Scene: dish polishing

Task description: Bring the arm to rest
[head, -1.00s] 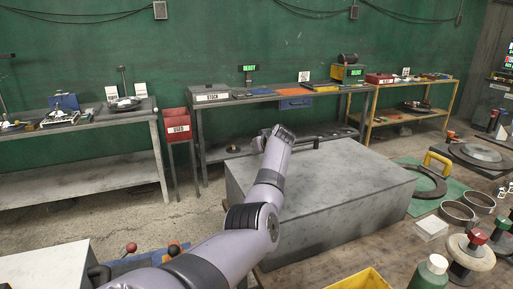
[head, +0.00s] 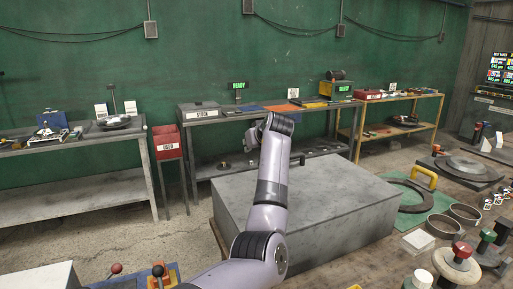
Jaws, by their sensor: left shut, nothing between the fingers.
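My left arm comes up from the bottom of the head view and reaches over the grey stone block (head: 330,205). Its wrist is bent at the top, and my left gripper (head: 251,138) shows small and partly hidden beside the wrist. It is shut and empty, apart from the things on the benches. My right gripper is not in view.
A back bench holds a stock box (head: 202,110). A red used bin (head: 167,143) stands left of it. Floor shows at left.

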